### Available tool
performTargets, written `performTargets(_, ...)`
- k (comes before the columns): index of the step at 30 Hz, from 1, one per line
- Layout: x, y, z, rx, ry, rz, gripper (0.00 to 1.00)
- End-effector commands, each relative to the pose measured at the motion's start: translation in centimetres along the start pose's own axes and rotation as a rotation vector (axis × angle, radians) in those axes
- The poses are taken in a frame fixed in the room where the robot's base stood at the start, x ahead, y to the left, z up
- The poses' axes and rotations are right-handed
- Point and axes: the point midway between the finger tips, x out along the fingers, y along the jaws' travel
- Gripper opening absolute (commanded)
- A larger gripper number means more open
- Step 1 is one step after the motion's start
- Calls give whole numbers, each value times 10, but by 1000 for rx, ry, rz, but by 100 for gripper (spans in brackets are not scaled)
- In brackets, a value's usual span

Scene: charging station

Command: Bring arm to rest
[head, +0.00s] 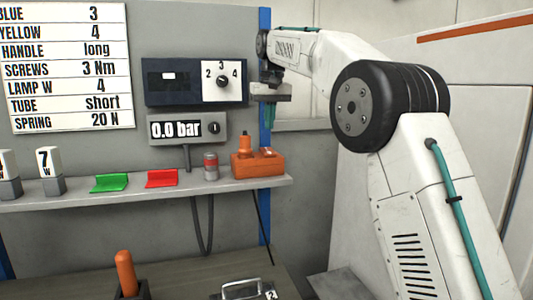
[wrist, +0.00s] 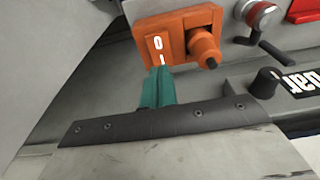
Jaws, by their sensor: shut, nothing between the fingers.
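My arm reaches in from the right in the head view, bent at a large black joint. My gripper (head: 268,122) points down above the shelf, in front of the wall and to the right of the dial panel. Its teal fingers are together with nothing between them; they also show in the wrist view (wrist: 157,88). Below the fingers is an orange box (head: 257,165) with a knob and a switch marked 0 and I. In the head view a gap shows between the fingertips and the box. The box also appears in the wrist view (wrist: 170,27), just beyond the fingers.
The shelf (head: 225,187) holds a small red-and-grey can (head: 211,167), a red tray (head: 161,178) and a green tray (head: 110,183). A dial panel (head: 195,82) and a pressure display (head: 187,128) reading 0.0 bar are on the wall. An orange-handled tool (head: 125,272) stands below.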

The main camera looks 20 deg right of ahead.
Motion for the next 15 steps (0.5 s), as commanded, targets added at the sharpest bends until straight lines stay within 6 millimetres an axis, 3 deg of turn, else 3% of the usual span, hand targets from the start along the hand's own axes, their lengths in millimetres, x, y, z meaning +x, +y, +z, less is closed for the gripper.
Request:
performTargets(10, -2, 0, 2, 0, 0, 0, 0)
performTargets(15, -14, 4, 31, 1, 0, 0, 0)
